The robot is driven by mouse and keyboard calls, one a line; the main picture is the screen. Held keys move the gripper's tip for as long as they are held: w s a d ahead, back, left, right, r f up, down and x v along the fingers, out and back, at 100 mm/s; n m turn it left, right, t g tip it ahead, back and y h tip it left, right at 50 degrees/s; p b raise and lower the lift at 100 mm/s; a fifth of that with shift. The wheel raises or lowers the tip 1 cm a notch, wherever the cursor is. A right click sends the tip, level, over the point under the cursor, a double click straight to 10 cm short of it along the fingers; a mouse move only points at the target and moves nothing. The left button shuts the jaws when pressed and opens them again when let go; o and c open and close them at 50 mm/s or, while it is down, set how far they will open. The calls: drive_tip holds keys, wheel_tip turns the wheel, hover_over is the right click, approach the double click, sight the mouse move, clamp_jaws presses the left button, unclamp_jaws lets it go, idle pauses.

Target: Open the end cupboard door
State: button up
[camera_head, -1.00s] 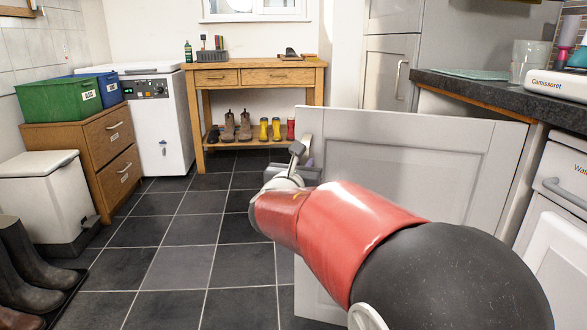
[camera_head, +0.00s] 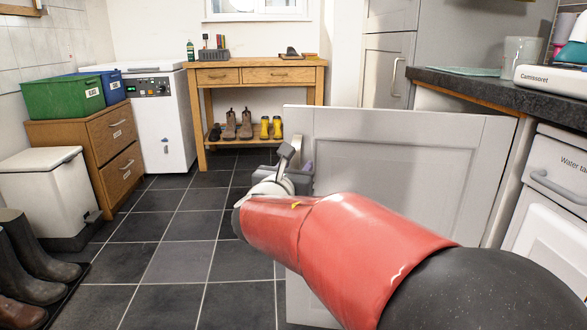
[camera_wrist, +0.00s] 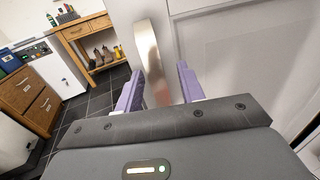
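The end cupboard door (camera_head: 400,185) is a pale grey panelled door standing swung out from the counter, well open. A narrow gap shows between the handle and the right finger. The door face (camera_wrist: 235,70) fills the right side of that view.
The dark counter (camera_head: 480,92) with a white scale (camera_head: 550,80) is at the right. A wooden bench (camera_head: 255,75) with boots stands at the back. Drawers (camera_head: 90,150), a white bin (camera_head: 50,190) and dark boots (camera_head: 35,250) line the left. The tiled floor between is clear.

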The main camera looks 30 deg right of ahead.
drive_tip(key=v, duration=0.8)
drive_tip(key=shift+p, duration=0.4)
drive_tip(key=shift+d, duration=0.15)
